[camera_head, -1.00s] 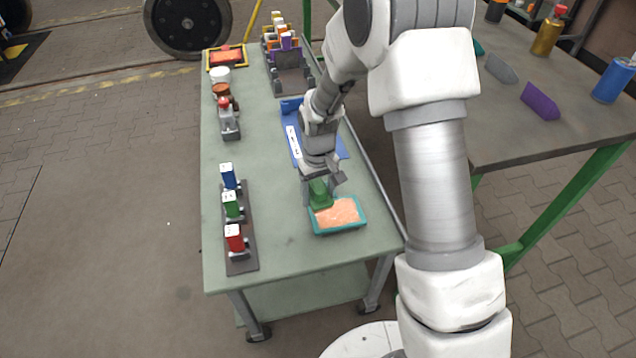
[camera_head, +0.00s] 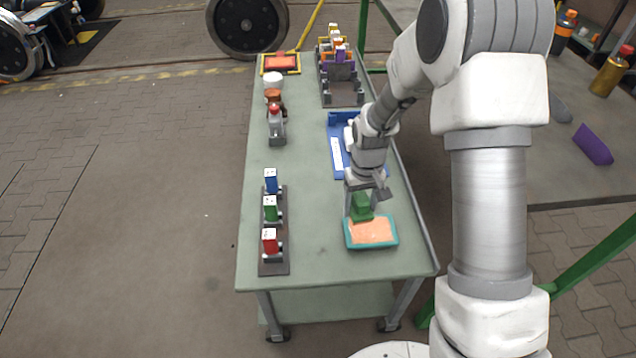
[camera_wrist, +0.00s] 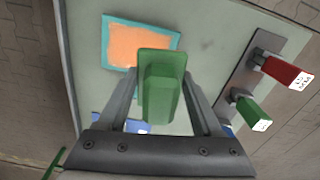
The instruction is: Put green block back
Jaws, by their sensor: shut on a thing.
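A green block (camera_head: 361,207) is held between the fingers of my gripper (camera_head: 362,203), at the back edge of a teal tray (camera_head: 372,247) with an orange-pink filling. In the wrist view the green block (camera_wrist: 162,92) stands between both fingers, and the teal tray (camera_wrist: 106,42) lies beyond it. I cannot tell whether the block touches the tray. Another green block (camera_head: 271,208), with a white marked face, sits in a dark rack (camera_head: 273,266) at left, between a blue block (camera_head: 271,181) and a red block (camera_head: 270,241).
A blue tray (camera_head: 334,126) lies behind my gripper. A grey rack (camera_head: 343,97) with several coloured pieces and an orange tray (camera_head: 281,63) stand at the far end. A red-topped grey item (camera_head: 276,125) stands at left. The green tabletop (camera_head: 315,262) is bare between rack and teal tray.

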